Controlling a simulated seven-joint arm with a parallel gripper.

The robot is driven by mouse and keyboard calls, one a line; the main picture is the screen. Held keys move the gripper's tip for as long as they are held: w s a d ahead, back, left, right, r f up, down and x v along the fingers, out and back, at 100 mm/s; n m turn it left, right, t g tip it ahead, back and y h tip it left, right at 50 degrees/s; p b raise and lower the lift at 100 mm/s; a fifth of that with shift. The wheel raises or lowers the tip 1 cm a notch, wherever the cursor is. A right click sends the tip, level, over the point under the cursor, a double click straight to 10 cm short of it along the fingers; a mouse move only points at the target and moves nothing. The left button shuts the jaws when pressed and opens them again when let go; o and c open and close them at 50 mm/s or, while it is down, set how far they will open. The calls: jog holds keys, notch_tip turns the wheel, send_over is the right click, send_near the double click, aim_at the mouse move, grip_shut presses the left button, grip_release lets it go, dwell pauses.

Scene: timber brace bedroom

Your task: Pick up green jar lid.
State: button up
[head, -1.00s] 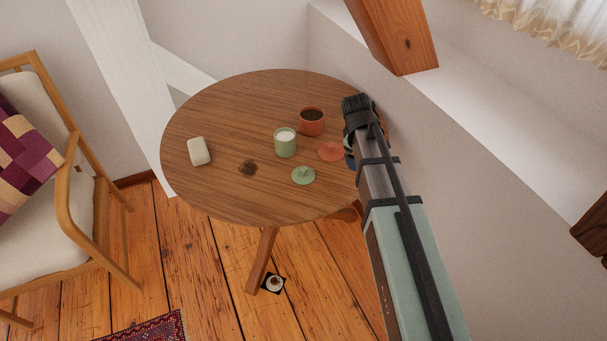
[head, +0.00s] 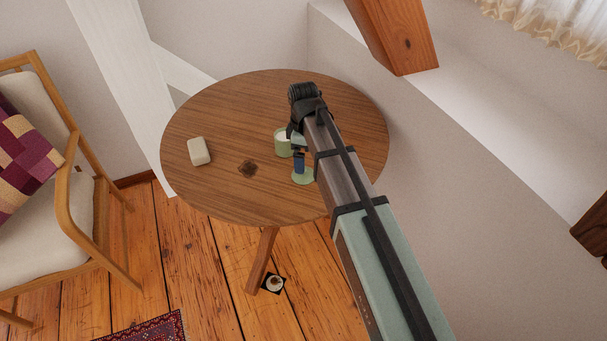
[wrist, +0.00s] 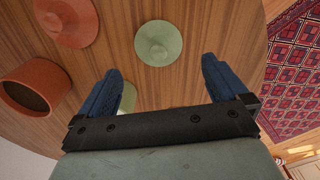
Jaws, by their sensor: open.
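The green jar lid (head: 301,177) lies on the round wooden table, partly hidden by my gripper (head: 300,160) in the head view. In the wrist view the green lid (wrist: 158,40) shows whole, with its small knob, just beyond the fingertips and roughly centred between them. My gripper (wrist: 156,72) is open and empty, its two blue fingers apart. The green jar (head: 283,143) stands behind the lid in the head view. In the wrist view it is mostly hidden behind my gripper's left finger and palm.
A terracotta lid (wrist: 68,20) and a terracotta jar (wrist: 36,88) are left of the green lid in the wrist view; my arm hides them in the head view. A white block (head: 199,151) lies on the table's left. The table (head: 225,120) is otherwise mostly clear.

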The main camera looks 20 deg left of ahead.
aim_at(307, 178)
jog(key=shift+w+f, duration=0.15)
jog(key=shift+f, duration=3.5)
jog(key=c, duration=0.9)
